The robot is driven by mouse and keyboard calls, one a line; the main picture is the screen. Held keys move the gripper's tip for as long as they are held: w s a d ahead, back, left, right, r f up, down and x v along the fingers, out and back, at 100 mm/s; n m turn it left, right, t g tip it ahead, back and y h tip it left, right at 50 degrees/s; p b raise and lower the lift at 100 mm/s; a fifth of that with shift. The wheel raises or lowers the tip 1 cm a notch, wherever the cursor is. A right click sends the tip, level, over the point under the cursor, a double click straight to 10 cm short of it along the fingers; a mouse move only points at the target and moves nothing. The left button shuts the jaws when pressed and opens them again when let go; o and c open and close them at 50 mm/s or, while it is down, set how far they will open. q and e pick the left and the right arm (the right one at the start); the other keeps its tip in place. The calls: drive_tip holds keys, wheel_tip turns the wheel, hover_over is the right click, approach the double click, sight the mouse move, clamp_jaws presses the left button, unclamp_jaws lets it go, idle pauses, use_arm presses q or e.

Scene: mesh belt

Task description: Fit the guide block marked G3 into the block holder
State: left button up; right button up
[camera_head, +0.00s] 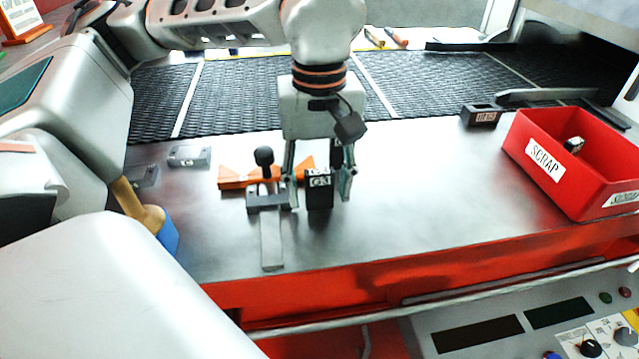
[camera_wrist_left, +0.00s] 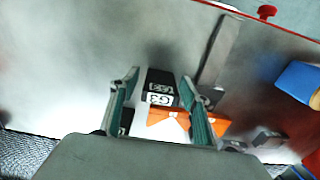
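An orange notched piece (camera_head: 235,178) lies just behind and left of G3. A dark base with a black knob (camera_head: 264,157) stands beside it. I cannot tell which of these is the block holder. My right gripper is out of view.
A grey metal strip (camera_head: 271,245) runs from the dark base towards the front edge. Small grey blocks (camera_head: 190,156) lie at the left, and a dark labelled block (camera_head: 480,117) at the back right. A red SCRAP bin (camera_head: 545,185) stands right. The table between is clear.

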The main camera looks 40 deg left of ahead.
sight(317, 173)
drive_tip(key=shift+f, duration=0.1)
